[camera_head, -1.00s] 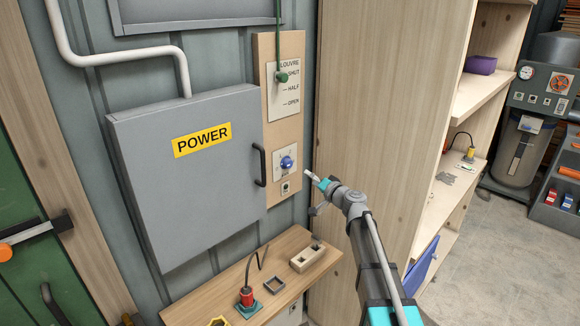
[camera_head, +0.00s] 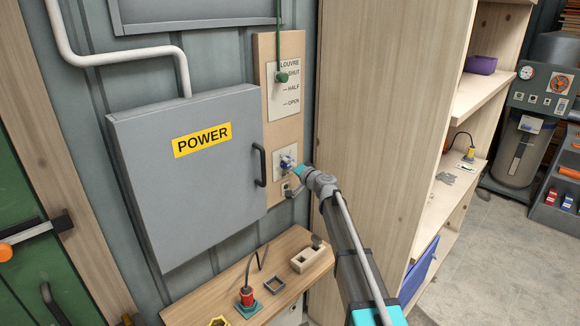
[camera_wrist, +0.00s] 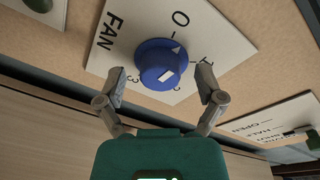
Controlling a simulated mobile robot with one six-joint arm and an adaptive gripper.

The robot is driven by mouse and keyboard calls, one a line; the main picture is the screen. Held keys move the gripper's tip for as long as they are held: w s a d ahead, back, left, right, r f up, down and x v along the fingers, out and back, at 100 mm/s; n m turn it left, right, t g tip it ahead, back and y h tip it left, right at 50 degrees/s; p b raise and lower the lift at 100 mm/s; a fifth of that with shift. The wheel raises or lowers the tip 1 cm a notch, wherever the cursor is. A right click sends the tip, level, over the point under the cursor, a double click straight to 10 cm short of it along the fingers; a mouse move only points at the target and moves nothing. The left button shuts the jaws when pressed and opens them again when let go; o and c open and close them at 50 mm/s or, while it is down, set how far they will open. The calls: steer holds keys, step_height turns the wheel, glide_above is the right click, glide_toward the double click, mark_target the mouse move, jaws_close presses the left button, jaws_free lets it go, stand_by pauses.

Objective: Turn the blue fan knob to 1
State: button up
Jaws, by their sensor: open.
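The blue fan knob (camera_wrist: 158,62) is on a white plate (camera_wrist: 225,45) marked FAN, 0, 1, 2 and 3, in the wrist view. A pale triangular mark on its rim faces toward the 0, and another pale mark is on its front. My gripper (camera_wrist: 160,80) is open, with one finger on each side of the knob. The fingertips appear apart from it; their exact depth is hard to tell. In the head view my gripper (camera_head: 292,166) is at the knob (camera_head: 286,161) and partly hides it and its plate.
The grey POWER box (camera_head: 190,190) with its black handle (camera_head: 260,165) stands close to the left. The louvre lever (camera_head: 282,77) is above. A tall wooden shelf (camera_head: 370,110) is at the right. A wooden bench (camera_head: 230,290) holding small parts is below.

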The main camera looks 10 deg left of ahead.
steer(key=c, duration=1.1)
steer(key=shift+c, duration=0.2)
steer(key=shift+m, duration=0.4)
steer(key=m+p, duration=0.1)
steer(key=m, duration=0.2)
steer(key=shift+r+m+g, duration=0.15)
steer(key=shift+m+g, duration=0.25)
steer(key=m+p, duration=0.1)
steer(key=m, duration=0.3)
steer(key=shift+m+g, duration=0.3)
steer(key=shift+m, duration=0.1)
steer(key=shift+w, duration=0.1)
